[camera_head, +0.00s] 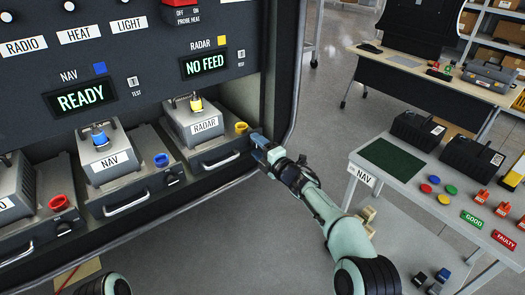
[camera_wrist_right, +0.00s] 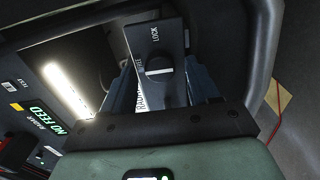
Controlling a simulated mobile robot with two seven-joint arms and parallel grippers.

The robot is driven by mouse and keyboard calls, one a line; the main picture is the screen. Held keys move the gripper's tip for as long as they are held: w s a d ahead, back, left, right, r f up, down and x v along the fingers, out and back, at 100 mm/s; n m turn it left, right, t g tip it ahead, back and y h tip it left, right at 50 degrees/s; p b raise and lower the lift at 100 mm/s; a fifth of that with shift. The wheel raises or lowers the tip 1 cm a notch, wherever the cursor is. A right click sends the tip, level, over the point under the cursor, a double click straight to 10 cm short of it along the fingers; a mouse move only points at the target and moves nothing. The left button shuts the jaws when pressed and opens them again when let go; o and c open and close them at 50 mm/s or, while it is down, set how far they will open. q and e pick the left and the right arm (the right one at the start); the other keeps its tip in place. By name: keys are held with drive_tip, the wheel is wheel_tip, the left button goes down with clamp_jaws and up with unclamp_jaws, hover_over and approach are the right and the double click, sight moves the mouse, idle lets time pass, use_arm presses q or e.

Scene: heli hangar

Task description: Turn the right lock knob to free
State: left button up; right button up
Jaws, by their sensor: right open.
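The right lock knob (camera_wrist_right: 159,68) shows in the right wrist view as a dark round knob with a pale bar across it. It sits on a dark plate with LOCK printed above and smaller lettering, seemingly FREE, to its left. My right gripper (camera_wrist_right: 162,88) is open, its two blue-grey fingers on either side of the plate; I cannot tell whether they touch anything. In the head view my right gripper (camera_head: 262,146) is at the right front corner of the RADAR tray (camera_head: 212,163) and hides the knob. My left gripper is out of view.
The RADAR unit (camera_head: 195,122) sits in its tray beside a yellow cap (camera_head: 241,127). The NAV unit (camera_head: 104,152) is to its left. The panel's RADAR display (camera_head: 205,64) reads NO FEED. A side table (camera_head: 400,192) stands right, with floor between.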

drive_tip(key=shift+s+d+b, duration=0.3)
drive_tip(key=shift+s+d, duration=0.1)
drive_tip(key=shift+s, duration=0.05)
drive_tip(key=b+v, duration=0.2)
drive_tip(key=v, duration=1)
drive_tip(key=shift+b, duration=0.3)
drive_tip(key=shift+s, duration=0.1)
